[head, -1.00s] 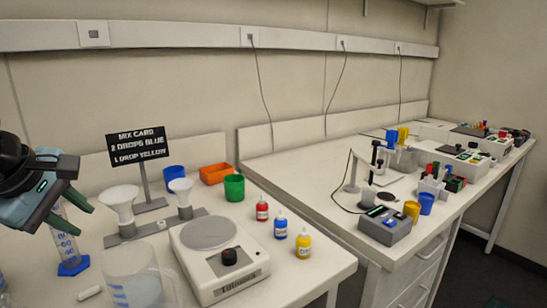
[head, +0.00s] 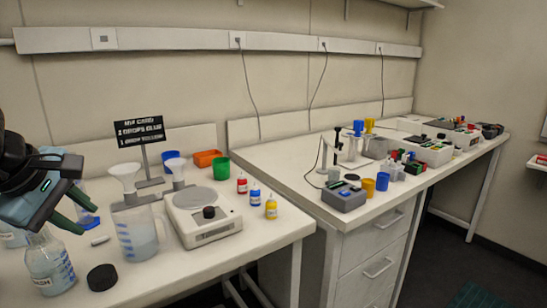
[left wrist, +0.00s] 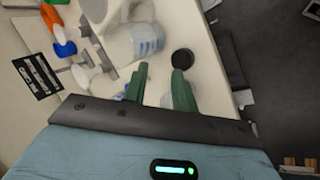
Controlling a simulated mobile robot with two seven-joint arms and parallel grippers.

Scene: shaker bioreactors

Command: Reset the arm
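My left gripper (head: 88,220) is at the left edge of the head view, with its two green fingers apart and nothing between them. It hangs above the near-left part of the bench, over a glass bottle (head: 50,268) with blue marks. In the left wrist view the open fingers (left wrist: 161,76) point toward the clear beaker (left wrist: 142,38) and a round black cap (left wrist: 182,61), apart from both as far as I can tell. My right gripper is in neither view.
The beaker also shows in the head view (head: 138,235), beside the white scale (head: 200,218). The black cap (head: 102,278) lies near the bench front. A sign (head: 140,131), funnels and small dropper bottles (head: 256,197) stand behind. Open floor lies right of the bench.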

